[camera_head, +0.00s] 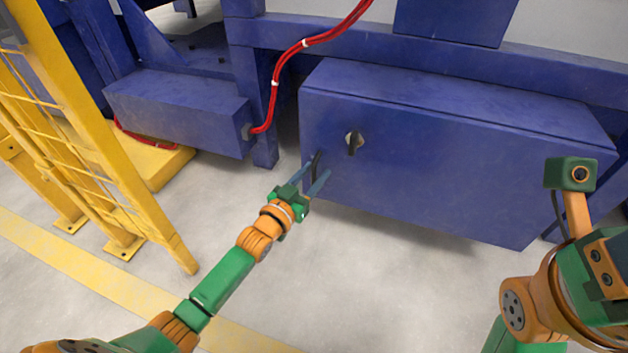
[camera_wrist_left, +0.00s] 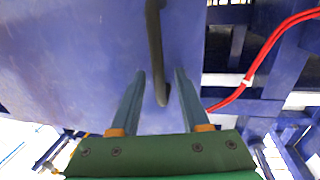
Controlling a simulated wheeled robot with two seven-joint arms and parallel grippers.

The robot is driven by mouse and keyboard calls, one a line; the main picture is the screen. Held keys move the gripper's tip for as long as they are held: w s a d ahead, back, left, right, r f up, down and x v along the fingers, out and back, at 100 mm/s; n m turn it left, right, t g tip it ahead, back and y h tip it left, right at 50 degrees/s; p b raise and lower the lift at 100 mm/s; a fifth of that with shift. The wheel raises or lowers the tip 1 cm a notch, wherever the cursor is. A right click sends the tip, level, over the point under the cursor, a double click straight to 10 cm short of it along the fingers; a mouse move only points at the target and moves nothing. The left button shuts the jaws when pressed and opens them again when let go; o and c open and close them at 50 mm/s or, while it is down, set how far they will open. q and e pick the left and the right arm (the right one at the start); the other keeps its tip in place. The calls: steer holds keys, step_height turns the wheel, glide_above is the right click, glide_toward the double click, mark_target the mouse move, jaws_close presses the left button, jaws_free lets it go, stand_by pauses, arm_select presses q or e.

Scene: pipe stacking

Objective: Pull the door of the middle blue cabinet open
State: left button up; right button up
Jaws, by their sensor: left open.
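The blue cabinet (camera_head: 570,130) is a long box with its door (camera_head: 430,170) facing me, and the door looks shut. A dark latch knob (camera_head: 354,142) on a pale plate is on the door's upper left. A dark curved handle (camera_head: 316,161) is near the door's left edge. My left gripper (camera_head: 315,174) is open at this handle. In the left wrist view, the handle (camera_wrist_left: 155,45) hangs down between the two fingers of my left gripper (camera_wrist_left: 160,82), with gaps on both sides.
A smaller blue box (camera_head: 180,110) stands to the left of the cabinet. A red cable (camera_head: 277,80) runs down between them. A yellow fence (camera_head: 105,130) stands at the left. The grey floor (camera_head: 390,290) before the cabinet is clear.

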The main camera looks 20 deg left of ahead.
arm_select(q)
jaws_close()
stand_by(1.4)
